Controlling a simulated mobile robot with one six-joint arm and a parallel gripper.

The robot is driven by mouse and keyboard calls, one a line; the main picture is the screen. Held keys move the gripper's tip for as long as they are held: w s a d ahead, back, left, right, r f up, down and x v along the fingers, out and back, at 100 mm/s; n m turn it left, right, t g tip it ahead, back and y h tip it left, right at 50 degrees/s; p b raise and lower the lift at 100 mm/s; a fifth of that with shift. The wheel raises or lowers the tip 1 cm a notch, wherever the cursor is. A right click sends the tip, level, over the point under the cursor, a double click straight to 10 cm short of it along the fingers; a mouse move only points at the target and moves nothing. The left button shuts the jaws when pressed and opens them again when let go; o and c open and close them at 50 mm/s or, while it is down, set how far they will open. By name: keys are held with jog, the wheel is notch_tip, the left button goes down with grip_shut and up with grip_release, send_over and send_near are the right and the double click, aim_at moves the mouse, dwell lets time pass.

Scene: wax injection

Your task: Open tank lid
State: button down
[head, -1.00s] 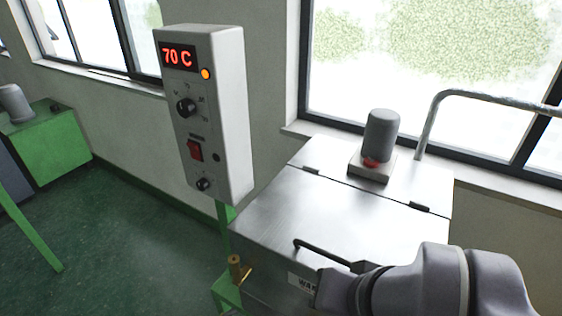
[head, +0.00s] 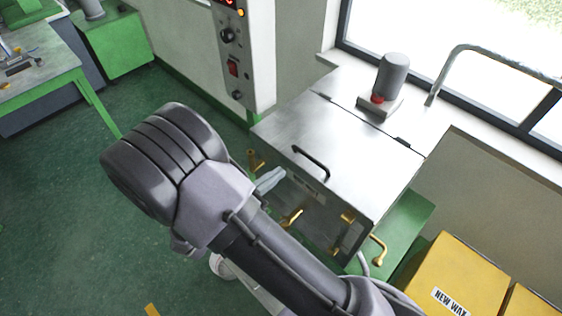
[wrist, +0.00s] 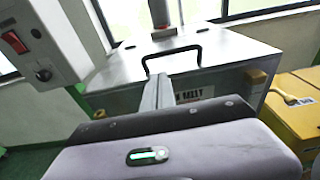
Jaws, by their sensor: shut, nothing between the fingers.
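The steel tank (head: 318,205) stands below the window, and its flat lid (head: 345,140) lies shut, with dark hinges along the rear. A black bar handle (head: 311,162) stands near the lid's front edge. It also shows in the wrist view (wrist: 172,52). My gripper (head: 281,173) is shut and empty, in front of the tank and a little short of the handle. In the wrist view my closed fingers (wrist: 160,80) point at the handle, just below its bar. I cannot tell how large the gap is.
A grey motor (head: 392,75) stands behind the hinges. A control box (head: 240,55) hangs at the left of the tank. Brass taps (head: 292,217) stick out from the tank front. Yellow boxes (head: 460,275) stand at the right. Green floor is open at the left.

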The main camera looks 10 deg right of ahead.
aim_at(297, 161)
jog(key=x, duration=0.8)
jog(key=shift+d+b, duration=0.25)
jog(key=shift+b, duration=0.1)
jog(key=shift+r, duration=0.15)
